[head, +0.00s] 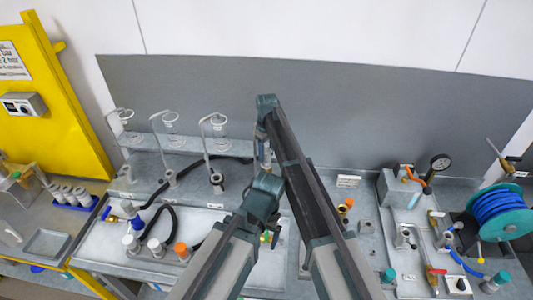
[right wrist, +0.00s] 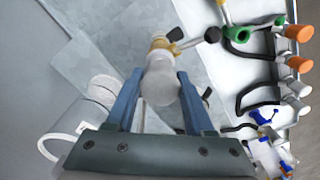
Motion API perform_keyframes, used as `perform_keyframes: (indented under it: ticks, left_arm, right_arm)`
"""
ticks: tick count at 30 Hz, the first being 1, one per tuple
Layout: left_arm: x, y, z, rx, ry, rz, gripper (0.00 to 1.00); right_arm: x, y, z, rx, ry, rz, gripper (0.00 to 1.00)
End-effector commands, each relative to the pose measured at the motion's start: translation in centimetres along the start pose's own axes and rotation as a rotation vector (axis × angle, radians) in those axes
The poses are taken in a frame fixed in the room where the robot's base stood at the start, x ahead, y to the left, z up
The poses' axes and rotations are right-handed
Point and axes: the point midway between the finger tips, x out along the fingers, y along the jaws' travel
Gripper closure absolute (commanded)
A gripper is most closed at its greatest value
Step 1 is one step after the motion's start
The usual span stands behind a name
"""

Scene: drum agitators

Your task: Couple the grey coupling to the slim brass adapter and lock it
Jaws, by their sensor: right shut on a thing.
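In the right wrist view my right gripper (right wrist: 160,80) is shut on the pale grey coupling (right wrist: 160,90), one blue finger on each side. A yellow brass fitting (right wrist: 160,44), which looks like the slim adapter, lies straight beyond the coupling's far end. The two look in line and close together; I cannot tell whether they are fully seated or locked. A dark lever with a round black knob (right wrist: 210,35) sticks out beside the brass fitting. In the head view my arms cover this spot, and I cannot make out my left gripper.
Left of my arms, hoses end in white and orange caps (head: 181,248) on the tray. Glass vessels on stands (head: 216,124) stand behind. A green fitting (right wrist: 238,35) is close by in the wrist view.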

Motion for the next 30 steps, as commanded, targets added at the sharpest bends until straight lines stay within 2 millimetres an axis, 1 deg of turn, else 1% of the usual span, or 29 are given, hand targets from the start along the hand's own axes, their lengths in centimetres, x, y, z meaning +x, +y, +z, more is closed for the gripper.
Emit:
perform_keyframes:
  ticks: [14, 15, 19, 20, 26, 27, 30]
  left_arm:
    - [0.33, 0.03, -0.02, 0.000, 0.000, 0.000, 0.07]
    - [0.33, 0.03, -0.02, 0.000, 0.000, 0.000, 0.07]
    - [0.34, 0.03, -0.02, 0.000, 0.000, 0.000, 0.07]
    - [0.34, 0.03, -0.02, 0.000, 0.000, 0.000, 0.07]
    - [0.34, 0.03, -0.02, 0.000, 0.000, 0.000, 0.07]
    - [0.36, 0.03, -0.02, 0.000, 0.000, 0.000, 0.07]
    - [0.35, 0.03, -0.02, 0.000, 0.000, 0.000, 0.07]
  right_arm:
    - [0.34, 0.00, 0.00, 0.000, 0.000, 0.000, 1.00]
    - [0.34, 0.00, 0.00, 0.000, 0.000, 0.000, 0.40]
    - [0.34, 0.00, 0.01, 0.000, 0.000, 0.000, 0.16]
    - [0.34, 0.00, 0.00, 0.000, 0.000, 0.000, 0.12]
    - [0.34, 0.00, 0.00, 0.000, 0.000, 0.000, 0.12]
    - [0.36, 0.00, 0.00, 0.000, 0.000, 0.000, 0.17]
    - [0.36, 0.00, 0.00, 0.000, 0.000, 0.000, 0.18]
